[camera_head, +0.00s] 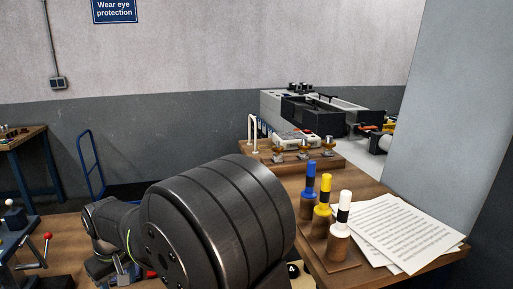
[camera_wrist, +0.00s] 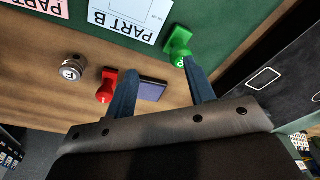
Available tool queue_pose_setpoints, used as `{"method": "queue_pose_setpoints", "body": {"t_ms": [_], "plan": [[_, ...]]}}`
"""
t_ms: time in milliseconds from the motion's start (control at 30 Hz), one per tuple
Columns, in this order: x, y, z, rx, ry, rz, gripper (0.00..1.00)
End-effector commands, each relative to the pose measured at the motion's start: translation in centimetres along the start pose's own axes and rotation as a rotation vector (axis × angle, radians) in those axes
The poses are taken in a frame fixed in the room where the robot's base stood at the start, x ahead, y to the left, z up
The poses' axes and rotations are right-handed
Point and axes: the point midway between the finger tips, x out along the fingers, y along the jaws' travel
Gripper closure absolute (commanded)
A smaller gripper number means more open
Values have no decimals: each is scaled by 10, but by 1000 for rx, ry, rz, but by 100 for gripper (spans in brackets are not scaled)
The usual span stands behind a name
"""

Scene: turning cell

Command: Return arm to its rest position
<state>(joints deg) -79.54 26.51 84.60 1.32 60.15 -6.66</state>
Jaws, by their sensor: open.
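My gripper (camera_wrist: 160,68) shows in the wrist view with its two dark blue fingers spread apart and nothing held between them. A flat dark blue-purple block (camera_wrist: 152,90) lies on the wooden surface, seen between the fingers. A red stamp-like piece (camera_wrist: 107,85) is seen beside the left finger, and a green one (camera_wrist: 178,45) lies near the right fingertip. Whether the fingers touch either piece I cannot tell. In the head view my own dark arm fills the lower middle, and the gripper is hidden there.
A metal cylinder (camera_wrist: 72,68) and a "PART B" sheet (camera_wrist: 131,18) lie further left and up. In the head view, blue, yellow and white-topped pegs (camera_head: 340,215) stand beside papers (camera_head: 400,230) at the right. A grey machine (camera_head: 318,105) stands behind.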

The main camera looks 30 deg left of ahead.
Motion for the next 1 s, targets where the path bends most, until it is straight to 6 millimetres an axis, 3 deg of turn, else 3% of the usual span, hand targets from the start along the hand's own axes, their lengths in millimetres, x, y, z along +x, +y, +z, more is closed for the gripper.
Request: {"method": "queue_pose_setpoints", "body": {"t_ms": [467,1000], "plan": [[-58,68,41,4,2,0,51],[-86,-22,-16,85,2,13,51]]}}
